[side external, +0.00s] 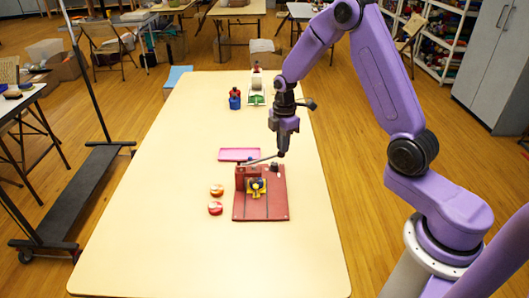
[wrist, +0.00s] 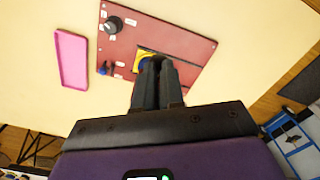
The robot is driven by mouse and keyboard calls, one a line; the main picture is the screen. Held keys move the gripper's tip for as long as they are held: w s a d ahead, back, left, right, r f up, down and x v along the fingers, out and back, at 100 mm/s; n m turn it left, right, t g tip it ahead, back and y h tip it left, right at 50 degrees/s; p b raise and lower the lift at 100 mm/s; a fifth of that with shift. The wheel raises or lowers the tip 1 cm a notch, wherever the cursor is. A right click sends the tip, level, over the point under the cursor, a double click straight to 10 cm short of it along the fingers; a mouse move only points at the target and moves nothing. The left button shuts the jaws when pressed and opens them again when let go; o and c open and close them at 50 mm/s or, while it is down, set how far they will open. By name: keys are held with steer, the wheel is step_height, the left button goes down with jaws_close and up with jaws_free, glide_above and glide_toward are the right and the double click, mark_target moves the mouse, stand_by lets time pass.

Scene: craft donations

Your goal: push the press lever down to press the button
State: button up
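The dark red press board (side external: 262,211) lies on the table. A red upright block (side external: 241,175) stands at its back left. The thin grey press lever (side external: 262,159) runs from this block to the right, rising slightly at its free end. Below it on the board is a yellow and blue button piece (side external: 257,188), partly hidden by my fingers in the wrist view (wrist: 143,60). My gripper (side external: 281,153) points down, with its fingertips by the lever's free end; I cannot tell whether they touch. In the wrist view my fingers (wrist: 158,64) are together and appear empty.
A black knob (side external: 276,167) stands at the board's back right. A pink tray (side external: 239,154) lies behind the board. Two orange-red round items (side external: 216,199) lie left of it. Bottles (side external: 234,99) and a white dispenser (side external: 257,91) stand farther back. The near table is clear.

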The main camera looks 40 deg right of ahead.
steer(key=shift+s+d+f, duration=0.15)
steer(key=shift+f, duration=0.4)
steer(key=shift+s+d+f, duration=0.1)
steer(key=shift+f, duration=0.4)
stand_by(1.3)
steer(key=shift+r, duration=4.3)
steer(key=shift+o, duration=0.3)
